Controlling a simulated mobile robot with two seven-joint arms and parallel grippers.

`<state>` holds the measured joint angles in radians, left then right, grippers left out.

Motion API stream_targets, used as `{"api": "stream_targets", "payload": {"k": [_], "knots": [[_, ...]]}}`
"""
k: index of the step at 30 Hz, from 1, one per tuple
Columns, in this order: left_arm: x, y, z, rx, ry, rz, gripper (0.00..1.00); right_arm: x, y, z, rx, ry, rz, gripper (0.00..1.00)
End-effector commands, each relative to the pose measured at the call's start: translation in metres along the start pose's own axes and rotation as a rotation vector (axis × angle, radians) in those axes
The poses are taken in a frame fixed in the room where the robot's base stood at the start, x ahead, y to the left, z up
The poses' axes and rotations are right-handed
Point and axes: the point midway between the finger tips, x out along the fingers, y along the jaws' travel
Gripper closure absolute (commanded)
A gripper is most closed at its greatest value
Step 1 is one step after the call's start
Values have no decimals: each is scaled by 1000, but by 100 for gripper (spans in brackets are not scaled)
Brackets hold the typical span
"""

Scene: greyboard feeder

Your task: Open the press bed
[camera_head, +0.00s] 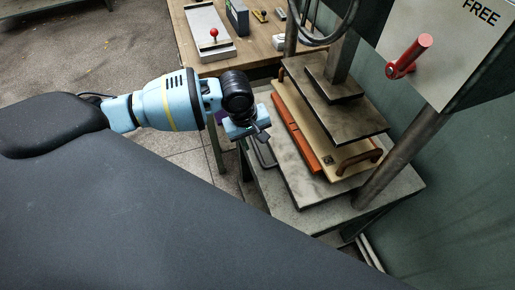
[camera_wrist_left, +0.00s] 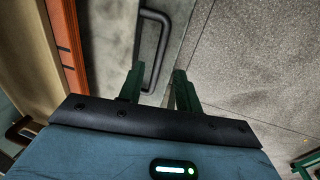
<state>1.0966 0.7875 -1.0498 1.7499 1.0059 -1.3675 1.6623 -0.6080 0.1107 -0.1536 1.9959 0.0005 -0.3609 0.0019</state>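The press stands right of centre in the head view. Its grey upper plate (camera_head: 345,120) is above a tan board with brown handles (camera_head: 360,160) and an orange-brown strip (camera_head: 297,135). These lie on a grey bed slab (camera_head: 300,186). A dark bar handle (camera_head: 266,153) is on the bed's left side; it also shows in the left wrist view (camera_wrist_left: 162,50). My left gripper (camera_head: 260,134) is at this handle. In the wrist view its two green fingers are apart, with the handle's near end at the gap. Contact cannot be told. My right gripper is not seen.
A wooden table (camera_head: 262,45) behind holds a grey plate with a red knob (camera_head: 213,32) and small tools. A red lever (camera_head: 408,56) sticks out of the panel at upper right. A steel post (camera_head: 400,160) stands at the press's right. Open floor lies left of the press.

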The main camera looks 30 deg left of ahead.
Motion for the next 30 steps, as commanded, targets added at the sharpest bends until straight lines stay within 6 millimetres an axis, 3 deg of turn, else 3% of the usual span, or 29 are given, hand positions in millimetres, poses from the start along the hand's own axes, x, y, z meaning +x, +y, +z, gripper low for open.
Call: {"api": "stream_targets", "payload": {"k": [3,9,22,30], "knots": [[22,-1,1,0,-4,-3,66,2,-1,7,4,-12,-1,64],[46,-1,1,1,-2,-3,66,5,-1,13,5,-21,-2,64],[55,0,1,2,0,0,66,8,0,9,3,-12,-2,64],[55,0,1,2,0,0,100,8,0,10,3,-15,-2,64]]}}
